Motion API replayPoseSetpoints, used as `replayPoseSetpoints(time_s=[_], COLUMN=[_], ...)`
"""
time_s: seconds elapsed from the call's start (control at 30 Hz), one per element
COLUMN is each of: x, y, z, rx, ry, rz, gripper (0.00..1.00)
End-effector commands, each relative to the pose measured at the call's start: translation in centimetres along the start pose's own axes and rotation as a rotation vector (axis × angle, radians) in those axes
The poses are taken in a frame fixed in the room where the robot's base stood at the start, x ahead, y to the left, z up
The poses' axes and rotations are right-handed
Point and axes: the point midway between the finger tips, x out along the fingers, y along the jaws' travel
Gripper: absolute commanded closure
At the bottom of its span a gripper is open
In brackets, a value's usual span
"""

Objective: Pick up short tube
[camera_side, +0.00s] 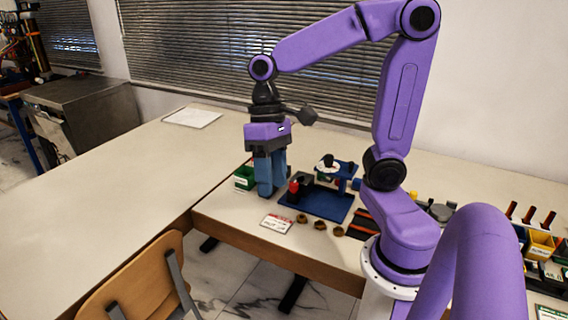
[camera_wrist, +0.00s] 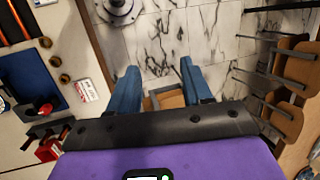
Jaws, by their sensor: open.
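My gripper (camera_side: 270,192) points down with its two blue fingers at the left end of the work area, beside the blue fixture plate (camera_side: 330,208). In the wrist view my gripper (camera_wrist: 158,68) has its fingers spread apart with nothing between them; marble floor and a chair show behind the gap. I cannot say for certain which thing is the short tube. Dark and orange long pieces (camera_side: 363,224) lie right of the plate, and similar pieces (camera_wrist: 14,22) show at the top left of the wrist view. A red and black clamp (camera_side: 298,186) stands on the plate.
A green bin (camera_side: 243,180) stands left of my gripper. A white card (camera_side: 277,222) and brass nuts (camera_side: 320,225) lie along the front edge. A yellow bin (camera_side: 541,243) is at the far right. The left table (camera_side: 100,190) is mostly bare; a wooden chair (camera_side: 135,280) stands in front.

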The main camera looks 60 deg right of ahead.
Motion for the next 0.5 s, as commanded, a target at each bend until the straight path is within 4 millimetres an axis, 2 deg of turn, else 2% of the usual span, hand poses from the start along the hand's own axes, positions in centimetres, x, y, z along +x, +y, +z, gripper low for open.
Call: replayPoseSetpoints(time_s=[0.03,0.27,0.37,0.5], x=[-0.5,-2.8,-4.1,-5.9], y=[0.6,4.4,7.0,11.4], z=[-1.4,-7.3,-9.7,-12.6], rx=[0.108,0.568,0.762,1.024], ry=[-0.002,-0.010,-0.010,-0.005], rz=[-0.038,-0.240,-0.338,-0.488], gripper=[0.51,0.51,0.51,0.51])
